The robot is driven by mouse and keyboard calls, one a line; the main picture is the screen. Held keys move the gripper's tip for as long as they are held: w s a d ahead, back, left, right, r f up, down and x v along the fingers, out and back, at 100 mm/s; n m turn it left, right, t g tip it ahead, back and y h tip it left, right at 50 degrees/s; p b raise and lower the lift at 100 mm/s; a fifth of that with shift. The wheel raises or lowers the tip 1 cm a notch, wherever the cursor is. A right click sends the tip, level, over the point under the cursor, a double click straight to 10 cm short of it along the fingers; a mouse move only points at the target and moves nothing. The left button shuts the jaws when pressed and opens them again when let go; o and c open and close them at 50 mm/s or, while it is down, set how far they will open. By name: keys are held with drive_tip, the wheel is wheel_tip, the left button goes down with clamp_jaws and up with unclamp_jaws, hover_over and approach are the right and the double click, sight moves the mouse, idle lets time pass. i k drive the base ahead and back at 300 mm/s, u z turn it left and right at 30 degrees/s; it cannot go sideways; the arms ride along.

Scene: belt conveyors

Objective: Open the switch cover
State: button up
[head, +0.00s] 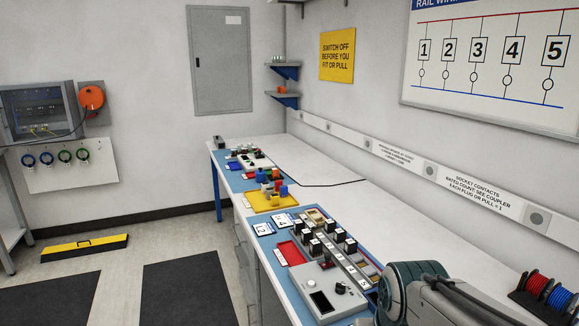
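I cannot make out a switch cover for certain at this size. A white control box (335,301) with a dark display and a small dark knob lies at the near end of the bench. A small dark part with red on it (326,264) sits just behind the box; I cannot tell if it is a cover. A similar white unit (257,160) with red and dark parts lies at the far end of the bench. My gripper is out of view; only a green-and-grey part of my arm shows at the bottom right.
The long white bench (330,200) carries a rail with several black-and-white blocks (315,245), a red tray (290,253) and a yellow tray (270,200) with coloured blocks. A black cable (330,184) crosses it. Wire spools (548,291) stand at the right. A yellow-black ramp (84,247) lies on the floor.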

sight(327, 256)
drive_tip(key=k, duration=0.5)
drive_tip(key=u, duration=1.2)
drive_tip(key=i, duration=1.85)
drive_tip(key=z, duration=2.25)
